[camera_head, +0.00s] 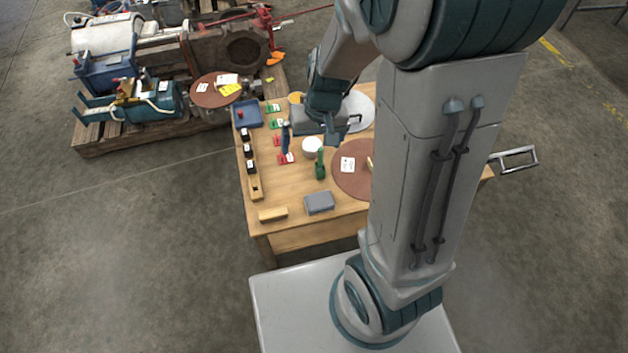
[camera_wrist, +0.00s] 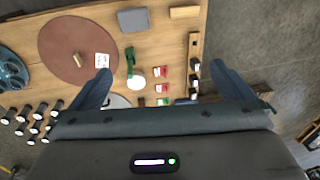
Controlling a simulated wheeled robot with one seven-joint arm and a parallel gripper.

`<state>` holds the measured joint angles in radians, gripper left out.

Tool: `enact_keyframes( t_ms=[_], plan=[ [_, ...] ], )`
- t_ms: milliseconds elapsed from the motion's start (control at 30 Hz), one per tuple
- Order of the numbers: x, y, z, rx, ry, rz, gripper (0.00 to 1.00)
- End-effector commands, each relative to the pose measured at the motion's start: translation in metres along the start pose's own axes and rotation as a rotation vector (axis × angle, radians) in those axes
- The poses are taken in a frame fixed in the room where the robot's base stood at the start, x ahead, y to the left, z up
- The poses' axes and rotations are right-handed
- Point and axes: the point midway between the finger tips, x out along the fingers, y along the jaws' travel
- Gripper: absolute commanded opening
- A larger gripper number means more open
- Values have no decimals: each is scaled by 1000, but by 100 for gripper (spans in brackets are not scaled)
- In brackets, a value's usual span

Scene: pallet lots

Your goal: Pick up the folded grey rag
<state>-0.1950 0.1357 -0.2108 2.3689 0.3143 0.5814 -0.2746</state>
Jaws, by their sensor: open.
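The folded grey rag (camera_head: 319,203) lies flat near the front edge of the wooden table, left of the brown disc. In the wrist view the rag (camera_wrist: 133,20) is near the top, beyond the fingertips and a little left of the middle between them. My gripper (camera_head: 312,139) is above the table, farther back than the rag. In the wrist view my gripper (camera_wrist: 160,70) has its fingers wide apart with nothing held between them.
A green tool (camera_head: 320,166) and a white round object (camera_head: 312,147) stand between gripper and rag. A tan block (camera_head: 273,214) lies left of the rag, a brown disc (camera_head: 347,181) to its right.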

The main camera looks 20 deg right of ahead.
Motion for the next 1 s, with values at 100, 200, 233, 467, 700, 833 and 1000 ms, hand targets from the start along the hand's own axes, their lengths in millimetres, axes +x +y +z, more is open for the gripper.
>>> enact_keyframes(
  t_ms=[100,200,233,467,700,833,1000],
  plan=[
    [74,13,-7,6,-38,27,100],
    [119,23,-12,9,-56,58,100],
    [131,27,-13,8,-61,69,100],
    [188,46,-14,6,-81,129,100],
    [221,54,-12,4,-86,143,100],
    [247,58,-10,7,-85,142,100],
    [272,62,-8,4,-85,141,100]
  ],
)
